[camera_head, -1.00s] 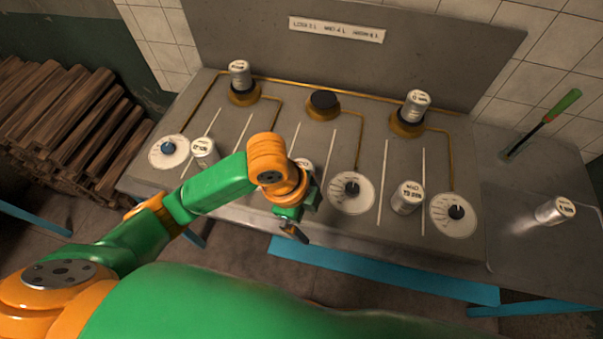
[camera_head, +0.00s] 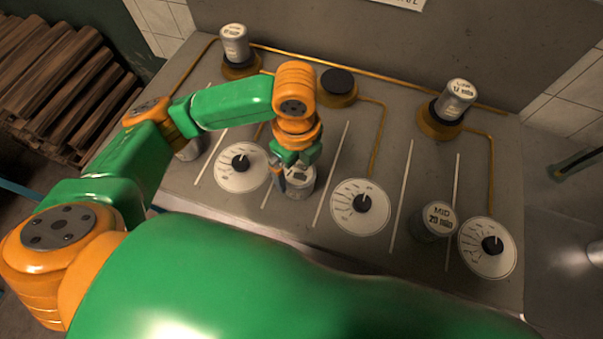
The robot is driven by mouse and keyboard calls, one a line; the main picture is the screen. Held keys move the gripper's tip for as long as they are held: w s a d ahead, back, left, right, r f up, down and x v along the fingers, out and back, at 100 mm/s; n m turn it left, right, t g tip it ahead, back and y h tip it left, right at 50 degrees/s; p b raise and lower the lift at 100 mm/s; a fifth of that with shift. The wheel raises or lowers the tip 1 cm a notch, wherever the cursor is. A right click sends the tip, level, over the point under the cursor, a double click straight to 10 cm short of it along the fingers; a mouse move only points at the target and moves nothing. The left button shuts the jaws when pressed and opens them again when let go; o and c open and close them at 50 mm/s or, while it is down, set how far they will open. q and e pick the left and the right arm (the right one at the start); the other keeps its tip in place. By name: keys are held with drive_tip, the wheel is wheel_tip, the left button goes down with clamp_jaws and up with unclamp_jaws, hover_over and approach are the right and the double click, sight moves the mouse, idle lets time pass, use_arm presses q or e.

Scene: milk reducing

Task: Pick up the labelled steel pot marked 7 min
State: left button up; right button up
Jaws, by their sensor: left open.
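A steel pot (camera_head: 301,183) stands on the counter between the left and middle dials. Its top label is partly covered by my left gripper, so I cannot read it or tell whether it is the 7 min pot. My left gripper (camera_head: 291,176) is open, pointing down at this pot; one finger shows at its left side. Whether it touches the pot is unclear. Other labelled steel pots are one on the left burner (camera_head: 234,42), one reading 12 min on the right burner (camera_head: 457,97), and one reading MID 20 min (camera_head: 433,222). My right gripper is not in view.
The middle burner (camera_head: 337,82) is empty. Dials sit along the front at left (camera_head: 241,167), middle (camera_head: 360,207) and right (camera_head: 488,248). A pot (camera_head: 188,149) is partly hidden by my left arm.

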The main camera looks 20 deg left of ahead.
use_arm(q)
drive_tip(key=f, duration=0.7)
drive_tip(key=shift+w, duration=0.2)
drive_tip(key=c, duration=1.4)
drive_tip(key=shift+r+p, duration=0.15)
drive_tip(key=shift+p, duration=0.2)
